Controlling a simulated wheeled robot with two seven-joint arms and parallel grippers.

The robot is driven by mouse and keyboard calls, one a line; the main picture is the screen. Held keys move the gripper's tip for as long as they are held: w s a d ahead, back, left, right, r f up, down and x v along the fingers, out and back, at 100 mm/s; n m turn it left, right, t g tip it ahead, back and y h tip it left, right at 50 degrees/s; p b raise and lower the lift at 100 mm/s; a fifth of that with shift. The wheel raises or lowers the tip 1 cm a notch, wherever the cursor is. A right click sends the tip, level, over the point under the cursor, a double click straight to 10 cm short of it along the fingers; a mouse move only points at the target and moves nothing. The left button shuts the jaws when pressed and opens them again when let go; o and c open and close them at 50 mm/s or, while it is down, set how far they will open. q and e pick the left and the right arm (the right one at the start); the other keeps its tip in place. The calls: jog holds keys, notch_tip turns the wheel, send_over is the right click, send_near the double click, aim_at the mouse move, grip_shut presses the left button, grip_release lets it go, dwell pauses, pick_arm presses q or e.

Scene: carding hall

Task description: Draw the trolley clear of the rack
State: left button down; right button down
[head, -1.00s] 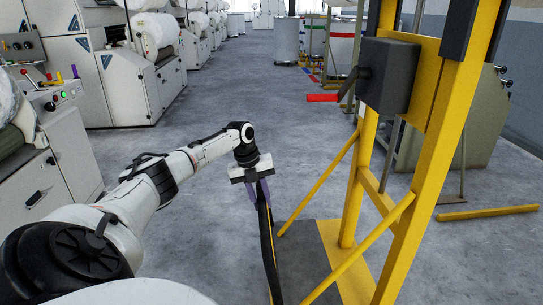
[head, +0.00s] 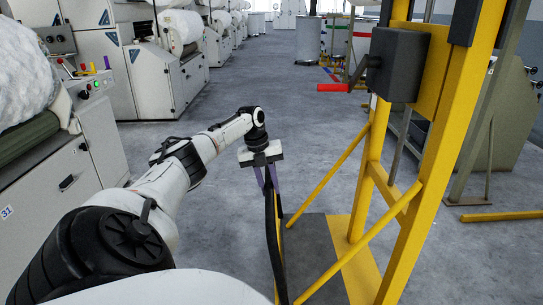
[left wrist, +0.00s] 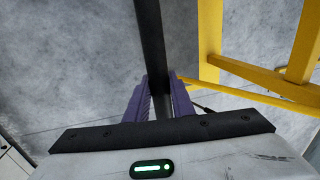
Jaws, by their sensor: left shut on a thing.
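My left gripper (head: 268,182) is shut on a long black bar (head: 274,245) in the head view. The bar runs down toward the bottom edge, with a thin yellow strip beside it. In the left wrist view the purple fingers (left wrist: 158,90) press on both sides of the bar (left wrist: 150,38). The bar looks like a trolley handle, but no trolley body or wheels can be made out. A tall yellow frame (head: 447,140), perhaps the rack, stands just right of it, with slanted braces. My right gripper is not in view.
A dark floor plate (head: 312,236) with a yellow stripe (head: 358,268) lies at the frame's foot. A grey box (head: 398,62) with a red-handled crank (head: 332,88) is on the frame. White machines (head: 102,128) line the left. The aisle (head: 235,90) beyond is clear.

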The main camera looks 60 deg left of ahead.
pick_arm(q)
jog(key=shift+s+a+f, duration=0.1)
jog(key=shift+s+a, duration=0.4)
jog(key=shift+s, duration=0.25)
jog(key=c, duration=1.5)
grip_release()
jog(key=shift+o, duration=0.2)
jog(key=shift+w+d, duration=0.15)
jog(key=shift+w, duration=0.1)
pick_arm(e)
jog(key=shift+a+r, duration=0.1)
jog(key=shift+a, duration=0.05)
pick_arm(q)
jog(key=d+p+v, duration=0.1)
jog(key=p+v, duration=0.1)
jog(key=v, duration=0.8)
jog(key=shift+a+r, duration=0.25)
jog(key=shift+a, duration=0.25)
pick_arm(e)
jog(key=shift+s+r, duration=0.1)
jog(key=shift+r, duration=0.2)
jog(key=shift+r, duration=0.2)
